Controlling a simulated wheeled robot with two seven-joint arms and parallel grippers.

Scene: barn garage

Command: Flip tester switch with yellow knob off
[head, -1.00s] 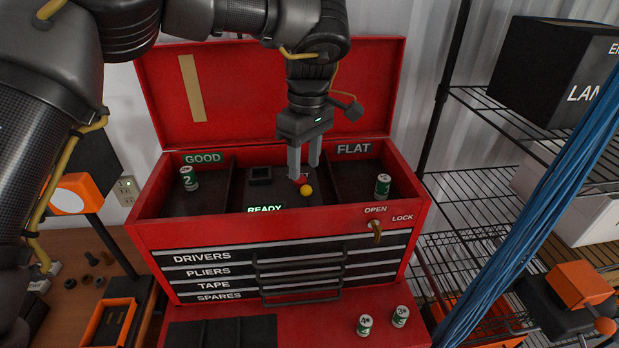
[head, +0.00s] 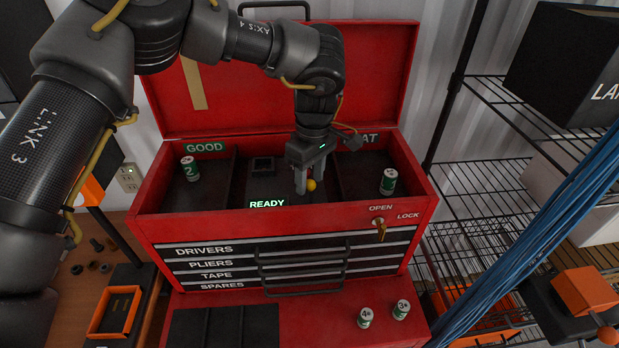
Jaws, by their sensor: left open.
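The red tool chest (head: 200,228) stands with its lid up. The tester (head: 285,183) sits in its dark middle top compartment, with a small screen (head: 263,164) at the back and a lit READY sign (head: 267,204) at the front. The yellow knob (head: 311,185) of the switch shows at the tester's right side. My left gripper (head: 309,188) points down with open fingers right at the knob, which shows between the fingertips; I cannot tell whether they touch it. The fingers hide the switch lever. My right gripper is not in view.
One can (head: 190,169) stands in the GOOD compartment and another (head: 389,181) in the FLAT one. Two cans (head: 365,317) stand on the red surface in front. A brass latch (head: 380,230) is on the chest's front. Wire shelves (head: 480,200) and a blue cable bundle are at right.

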